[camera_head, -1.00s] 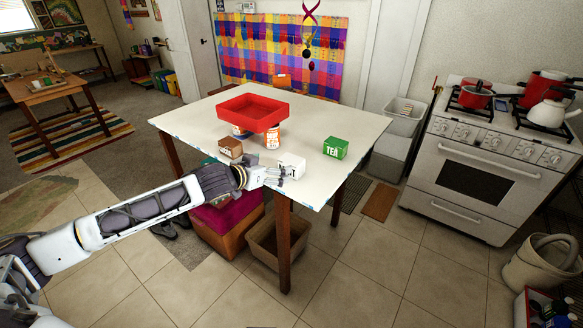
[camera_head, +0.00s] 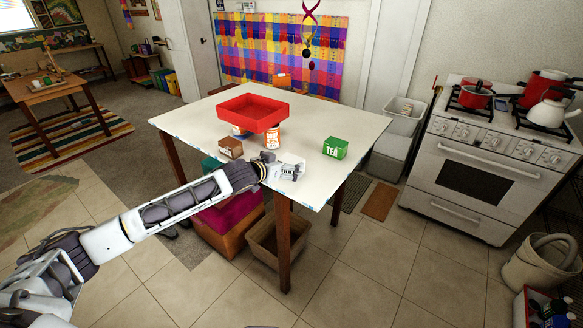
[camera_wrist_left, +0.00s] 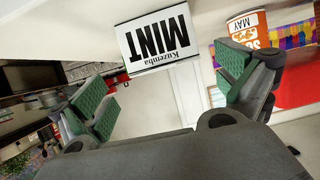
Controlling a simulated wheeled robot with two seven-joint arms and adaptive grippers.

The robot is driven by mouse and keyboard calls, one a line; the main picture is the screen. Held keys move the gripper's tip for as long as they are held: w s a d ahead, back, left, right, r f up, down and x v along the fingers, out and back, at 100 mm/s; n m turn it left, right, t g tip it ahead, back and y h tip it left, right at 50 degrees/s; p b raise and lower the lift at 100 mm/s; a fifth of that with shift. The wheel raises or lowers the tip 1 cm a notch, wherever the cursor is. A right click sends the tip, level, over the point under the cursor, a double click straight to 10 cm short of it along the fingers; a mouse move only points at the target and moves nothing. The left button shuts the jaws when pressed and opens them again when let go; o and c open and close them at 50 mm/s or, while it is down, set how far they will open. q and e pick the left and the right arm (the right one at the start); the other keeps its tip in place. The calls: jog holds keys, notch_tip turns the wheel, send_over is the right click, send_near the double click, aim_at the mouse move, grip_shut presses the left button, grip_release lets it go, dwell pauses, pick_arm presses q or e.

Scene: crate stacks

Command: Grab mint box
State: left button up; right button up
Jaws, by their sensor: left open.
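The mint box (camera_head: 294,162) is a small white box near the front edge of the white table, partly hidden by my gripper in the head view. In the left wrist view the mint box (camera_wrist_left: 158,48) shows its white face with black MINT lettering, upside down. My left gripper (camera_head: 281,169) is open at the box. In the left wrist view the green-padded fingers of my left gripper (camera_wrist_left: 170,95) are spread apart, with the box beyond and between them. I cannot tell whether a finger touches it. My right gripper is not in view.
On the table (camera_head: 340,118) stand a brown box (camera_head: 230,149) left of the gripper, a red tray (camera_head: 252,108) behind, an orange-and-white can (camera_head: 273,138) and a green tea box (camera_head: 335,148) to the right. The table's front right is clear.

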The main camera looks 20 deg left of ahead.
pick_arm(q)
jog(key=shift+w, duration=0.1)
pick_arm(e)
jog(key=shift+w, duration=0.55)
